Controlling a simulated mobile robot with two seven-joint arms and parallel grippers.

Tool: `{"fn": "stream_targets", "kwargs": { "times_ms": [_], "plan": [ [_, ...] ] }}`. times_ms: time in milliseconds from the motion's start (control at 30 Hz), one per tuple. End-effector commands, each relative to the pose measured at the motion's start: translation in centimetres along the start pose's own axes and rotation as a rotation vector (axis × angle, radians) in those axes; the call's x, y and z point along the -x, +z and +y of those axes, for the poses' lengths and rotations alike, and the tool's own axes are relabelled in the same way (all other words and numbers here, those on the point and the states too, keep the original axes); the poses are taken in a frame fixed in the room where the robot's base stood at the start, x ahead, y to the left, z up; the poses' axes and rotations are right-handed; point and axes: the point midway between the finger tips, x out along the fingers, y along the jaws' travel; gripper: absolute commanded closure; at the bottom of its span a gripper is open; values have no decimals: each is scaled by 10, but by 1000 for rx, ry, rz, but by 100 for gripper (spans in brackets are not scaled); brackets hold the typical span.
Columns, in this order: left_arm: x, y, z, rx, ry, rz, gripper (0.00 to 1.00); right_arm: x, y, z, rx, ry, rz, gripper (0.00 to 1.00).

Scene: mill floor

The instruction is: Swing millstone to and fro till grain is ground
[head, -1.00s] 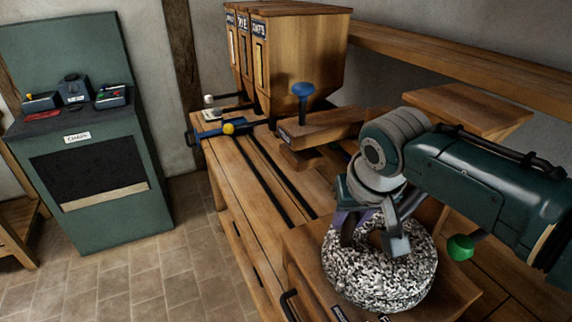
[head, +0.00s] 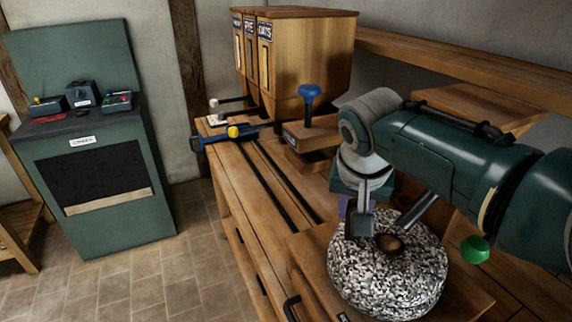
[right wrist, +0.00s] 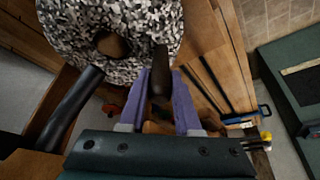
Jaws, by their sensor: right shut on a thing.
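The millstone (head: 395,285) is a round, black-and-white speckled stone with a brown centre eye (head: 391,243), lying flat on a wooden bench unit at lower right. It also fills the upper left of the right wrist view (right wrist: 75,35). My right gripper (head: 358,217) is at the stone's far-left edge. In the right wrist view its purple fingers (right wrist: 162,95) are shut on a dark upright handle (right wrist: 160,65) at the rim. The handle is hidden in the head view. I see no grain. My left gripper is not in view.
A wooden hopper (head: 305,65) with grain labels stands at the back of the bench. A blue knob (head: 310,91), a yellow knob (head: 233,132) and a green knob (head: 474,249) stick out nearby. A green cabinet (head: 90,160) stands left across clear floor.

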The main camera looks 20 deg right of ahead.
Motion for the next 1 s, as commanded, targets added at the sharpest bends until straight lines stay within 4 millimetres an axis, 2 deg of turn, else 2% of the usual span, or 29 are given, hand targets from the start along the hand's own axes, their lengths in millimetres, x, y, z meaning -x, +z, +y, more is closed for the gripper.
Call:
{"fn": "stream_targets", "kwargs": {
  "times_ms": [100,133,367,600,733,1000],
  "plan": [
    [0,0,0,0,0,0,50,-1,0,0,2,0,0,100],
    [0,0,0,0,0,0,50,-1,0,0,2,0,0,66],
    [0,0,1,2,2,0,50,0,0,0,2,0,0,40],
    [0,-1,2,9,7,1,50,0,0,0,2,0,0,39],
    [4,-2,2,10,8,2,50,7,-1,0,2,-2,1,39],
    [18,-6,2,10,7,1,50,47,-1,-1,2,-4,2,39]
  ]
}}
